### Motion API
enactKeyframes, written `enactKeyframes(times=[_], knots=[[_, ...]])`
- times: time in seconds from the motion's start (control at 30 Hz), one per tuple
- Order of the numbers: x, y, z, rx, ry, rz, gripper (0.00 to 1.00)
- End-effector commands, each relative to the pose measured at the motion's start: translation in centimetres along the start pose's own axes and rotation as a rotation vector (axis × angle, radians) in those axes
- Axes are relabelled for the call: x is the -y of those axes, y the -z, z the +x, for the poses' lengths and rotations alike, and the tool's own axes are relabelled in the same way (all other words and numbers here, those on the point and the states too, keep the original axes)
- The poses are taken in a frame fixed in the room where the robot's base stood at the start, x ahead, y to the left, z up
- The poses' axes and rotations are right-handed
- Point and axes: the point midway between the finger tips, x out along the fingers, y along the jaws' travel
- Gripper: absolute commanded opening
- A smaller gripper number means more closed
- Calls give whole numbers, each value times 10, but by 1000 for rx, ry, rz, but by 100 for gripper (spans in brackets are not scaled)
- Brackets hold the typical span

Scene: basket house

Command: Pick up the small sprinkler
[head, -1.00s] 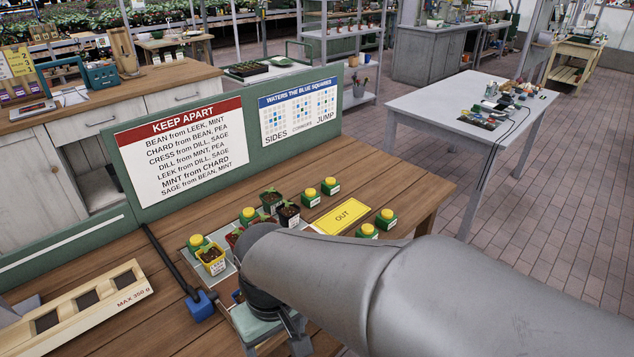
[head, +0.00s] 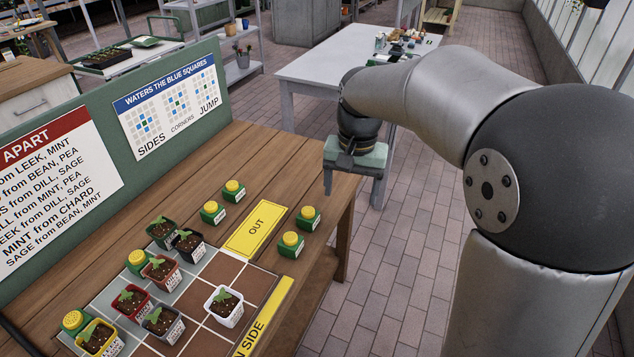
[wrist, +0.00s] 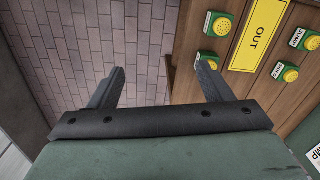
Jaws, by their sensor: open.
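Several small green sprinklers with round yellow tops stand on the wooden bench; which is the small one I cannot tell. Two are right of the yellow OUT card, a rear one (head: 308,217) and a front one (head: 291,244). Two more are left of it, a rear one (head: 233,190) and a front one (head: 212,211). Others stand by the pots, one behind (head: 137,262) and one at the left (head: 75,321). My gripper (head: 353,188) is open and empty, beyond the bench's right edge. In the wrist view its fingers (wrist: 160,75) are over brick floor, the nearest sprinkler (wrist: 208,60) beside the right finger.
The OUT card (head: 256,231) lies between the sprinkler pairs. Potted seedlings, including a white pot (head: 223,305), stand on a checkered grid (head: 213,272). A green board (head: 205,118) with signs lines the bench's back. A grey table (head: 300,72) stands behind my arm.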

Motion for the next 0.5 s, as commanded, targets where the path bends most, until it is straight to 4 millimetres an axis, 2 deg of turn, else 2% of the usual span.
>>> enactKeyframes(times=[0.03, 0.1, 0.2, 0.33, 0.5], knots=[[26, 25, 12, 5, -4, 27, 73], [55, 51, 19, 9, -10, 76, 73], [90, 78, 31, 9, -16, 131, 73], [119, 96, 41, 8, -22, 178, 73], [130, 102, 56, 9, -26, 200, 73]])
